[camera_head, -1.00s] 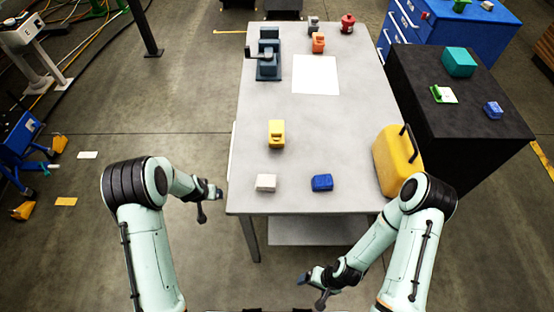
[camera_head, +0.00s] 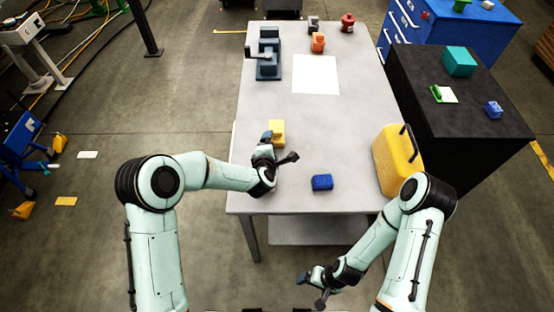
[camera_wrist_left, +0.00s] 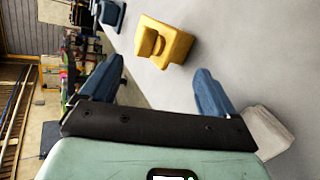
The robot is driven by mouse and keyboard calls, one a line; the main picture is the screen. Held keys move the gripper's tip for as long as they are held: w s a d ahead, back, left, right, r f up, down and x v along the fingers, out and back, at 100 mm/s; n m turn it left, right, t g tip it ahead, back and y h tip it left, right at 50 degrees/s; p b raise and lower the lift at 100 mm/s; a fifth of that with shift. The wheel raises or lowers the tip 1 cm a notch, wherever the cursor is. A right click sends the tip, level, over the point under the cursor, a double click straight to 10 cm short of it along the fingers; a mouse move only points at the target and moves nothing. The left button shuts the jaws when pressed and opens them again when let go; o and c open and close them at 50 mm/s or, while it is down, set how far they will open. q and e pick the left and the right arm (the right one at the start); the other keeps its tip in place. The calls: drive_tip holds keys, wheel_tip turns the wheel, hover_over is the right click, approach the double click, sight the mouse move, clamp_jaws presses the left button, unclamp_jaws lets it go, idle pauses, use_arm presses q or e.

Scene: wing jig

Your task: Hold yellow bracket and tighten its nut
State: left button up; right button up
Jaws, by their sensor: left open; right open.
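The yellow bracket (camera_head: 279,127) stands on the grey table, left of its middle. It also shows in the left wrist view (camera_wrist_left: 168,40), beyond the fingertips, with a rounded raised part on it. I cannot make out a nut. My left gripper (camera_head: 279,147) is over the table just nearer than the bracket and covers part of it. Its two blue fingers (camera_wrist_left: 160,66) are spread with nothing between them. My right gripper (camera_head: 312,289) is open and empty, low in front of the table's near edge.
A blue block (camera_head: 322,182) lies right of my left gripper. A whitish block (camera_wrist_left: 266,132) is beside one finger. A yellow case (camera_head: 392,165) stands at the right edge. A dark vise-like tool (camera_head: 268,55), a white sheet (camera_head: 316,75) and an orange part (camera_head: 318,42) are farther back.

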sight(277, 141)
use_arm(q)
drive_tip(key=s+n, duration=0.1)
drive_tip(key=n, duration=0.2)
drive_tip(key=d+n, duration=0.1)
drive_tip(key=n, duration=0.1)
drive_tip(key=s+f+n, duration=0.1)
drive_tip(key=n, duration=0.2)
drive_tip(key=shift+s+d+n+t+y, duration=0.3)
drive_tip(key=shift+d+t+y, duration=0.05)
drive_tip(key=shift+t+y, duration=0.05)
drive_tip(key=n, duration=0.2)
drive_tip(key=s+n, duration=0.1)
drive_tip(key=n, duration=0.1)
drive_tip(key=shift+d+r+y, duration=0.15)
drive_tip(key=shift+y, duration=0.25)
drive_tip(key=n, duration=0.4)
drive_tip(key=shift+t+y, duration=0.3)
drive_tip(key=x, duration=1.1)
drive_tip(key=shift+s, duration=0.1)
drive_tip(key=c, duration=1.2)
drive_tip(key=o, duration=1.3)
